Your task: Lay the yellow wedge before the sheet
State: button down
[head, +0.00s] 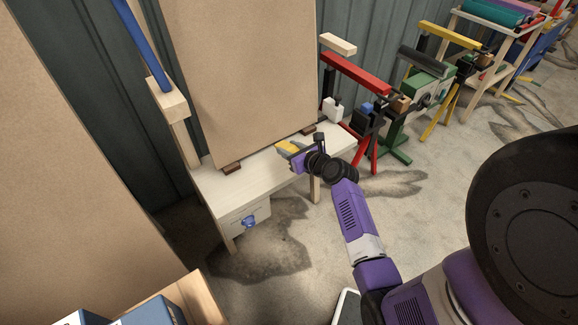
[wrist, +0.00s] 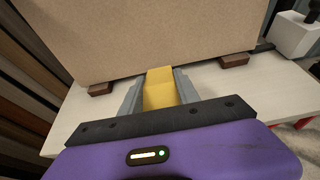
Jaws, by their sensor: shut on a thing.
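The yellow wedge (wrist: 160,90) is between the two grey fingers of my gripper (wrist: 159,95), which is shut on it. In the head view my gripper (head: 288,150) holds the wedge (head: 289,147) over the right half of a pale wooden table. The tan sheet (head: 250,80) stands upright at the back of the table, resting on two brown blocks. In the wrist view the sheet (wrist: 165,35) rises just beyond the wedge's far end. I cannot tell whether the wedge touches the table or the sheet.
The brown blocks (wrist: 101,88) and (wrist: 233,60) sit under the sheet's lower edge. The table top (head: 225,181) is bare in front of the sheet. A white block-like item (head: 332,109) stands at the table's right end. Red stands (head: 357,75) are to the right.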

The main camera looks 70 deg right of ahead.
jog(key=shift+f+b, duration=1.2)
jog(key=shift+f, duration=1.95)
jog(key=shift+f, duration=0.1)
jog(key=c, duration=0.9)
grip_release()
